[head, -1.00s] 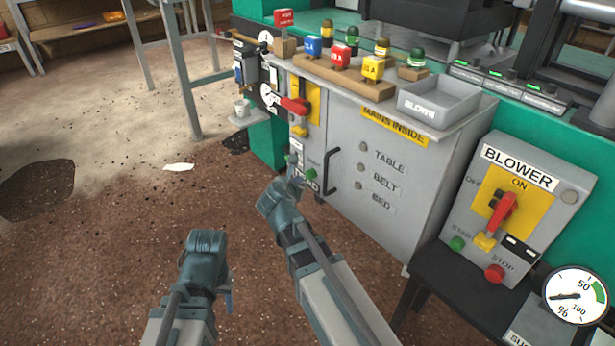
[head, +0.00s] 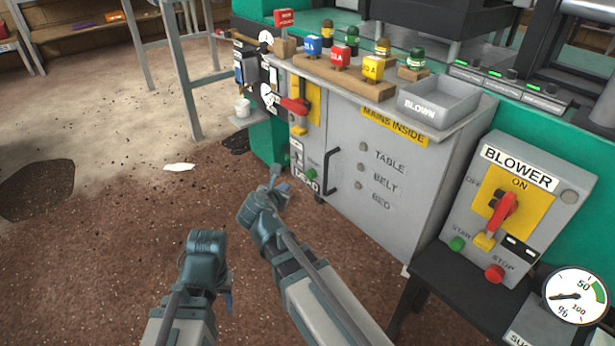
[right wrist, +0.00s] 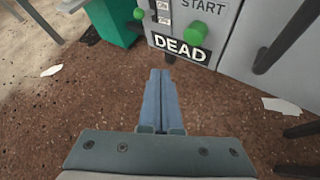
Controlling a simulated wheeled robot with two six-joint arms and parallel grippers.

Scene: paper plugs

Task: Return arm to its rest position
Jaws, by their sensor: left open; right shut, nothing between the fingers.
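My right gripper (head: 273,180) is shut and empty, in front of the lower left part of the grey cabinet (head: 405,210). In the right wrist view its two fingers (right wrist: 161,85) lie together over the brown floor, just below the "DEAD" label (right wrist: 181,47) and a green button (right wrist: 196,33). A gap of floor shows between fingertips and cabinet in the right wrist view. My left gripper (head: 228,290) is low at the left, mostly hidden behind its own wrist, and away from the cabinet; it is open.
The cabinet has a red switch handle (head: 294,105) and a black door handle (head: 331,170). Coloured plugs stand on a wooden rack (head: 345,77) on top, beside a tray (head: 437,102) marked "BLOWN". A blower box (head: 522,210) stands at right. Floor at left is open, with a paper scrap (head: 179,167).

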